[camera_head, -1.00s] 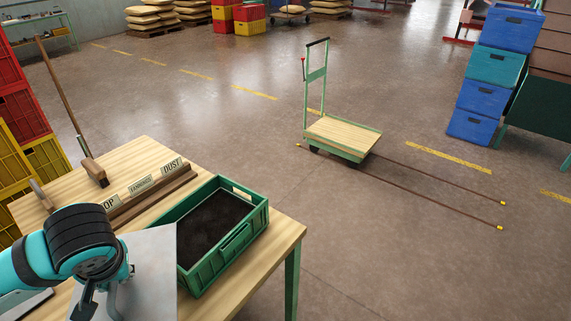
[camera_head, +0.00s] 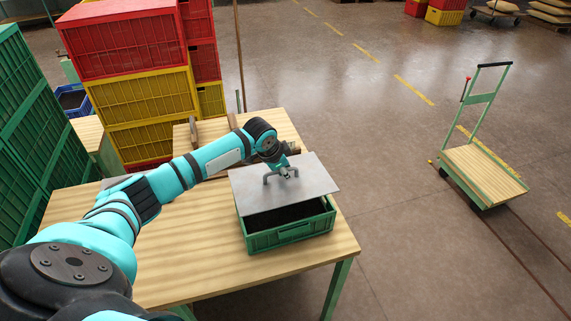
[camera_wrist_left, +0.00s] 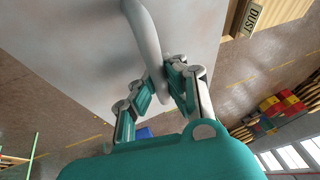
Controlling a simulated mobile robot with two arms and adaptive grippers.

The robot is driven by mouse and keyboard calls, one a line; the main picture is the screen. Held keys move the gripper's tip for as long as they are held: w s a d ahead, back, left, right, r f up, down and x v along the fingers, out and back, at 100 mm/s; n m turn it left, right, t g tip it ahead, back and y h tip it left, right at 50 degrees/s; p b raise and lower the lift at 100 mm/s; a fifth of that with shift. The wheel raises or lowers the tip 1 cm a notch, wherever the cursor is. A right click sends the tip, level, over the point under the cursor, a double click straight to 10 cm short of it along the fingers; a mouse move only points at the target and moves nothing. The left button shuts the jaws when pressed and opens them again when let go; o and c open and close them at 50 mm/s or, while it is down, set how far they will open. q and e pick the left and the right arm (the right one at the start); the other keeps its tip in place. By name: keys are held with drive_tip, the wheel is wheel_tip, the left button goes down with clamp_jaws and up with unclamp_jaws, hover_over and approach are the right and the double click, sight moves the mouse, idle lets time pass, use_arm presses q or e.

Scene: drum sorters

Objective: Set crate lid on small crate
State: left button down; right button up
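The small crate (camera_head: 291,234) is green, holds dark material and stands on the wooden table near its right edge. The crate lid (camera_head: 315,181) is a flat grey plate with a bar handle. It is over the crate and hides its back part; the front of the opening shows dark below the lid's edge. My left gripper (camera_head: 287,173) is at the lid's handle. In the left wrist view the fingers (camera_wrist_left: 160,88) are closed around the handle, with the lid (camera_wrist_left: 75,50) behind. Whether the lid touches the rim is unclear. My right gripper is out of view.
The wooden table (camera_head: 190,255) is bare in front and left of the crate. Stacked red and yellow crates (camera_head: 140,95) stand behind it, green crates (camera_head: 45,110) at left. A cart (camera_head: 485,172) stands on the floor at right. A DUST sign (camera_wrist_left: 252,18) is near the lid.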

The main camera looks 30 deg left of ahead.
sight(286, 180)
use_arm(q)
drive_tip(key=shift+d, duration=0.3)
drive_tip(key=shift+w+d+r, duration=0.1)
drive_tip(key=shift+d, duration=0.05)
drive_tip(key=shift+p, duration=0.35)
drive_tip(key=shift+a+f+b, duration=0.2)
drive_tip(key=shift+f+b, duration=0.25)
drive_tip(key=shift+f, duration=0.25)
drive_tip(key=shift+d+f+b, duration=0.1)
drive_tip(key=shift+f+b, duration=0.25)
drive_tip(key=shift+f, duration=0.35)
drive_tip(key=shift+f+b, duration=0.35)
drive_tip(key=shift+f, duration=0.35)
drive_tip(key=shift+f+b, duration=0.5)
drive_tip(key=shift+f, duration=0.45)
wheel_tip(286, 180, down, 2)
drive_tip(key=shift+f+b, duration=0.2)
drive_tip(key=shift+b, duration=0.45)
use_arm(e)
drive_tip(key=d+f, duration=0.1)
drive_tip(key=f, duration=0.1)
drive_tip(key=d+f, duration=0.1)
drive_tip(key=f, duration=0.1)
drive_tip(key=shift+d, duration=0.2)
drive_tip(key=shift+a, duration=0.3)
use_arm(q)
drive_tip(key=shift+f, duration=0.45)
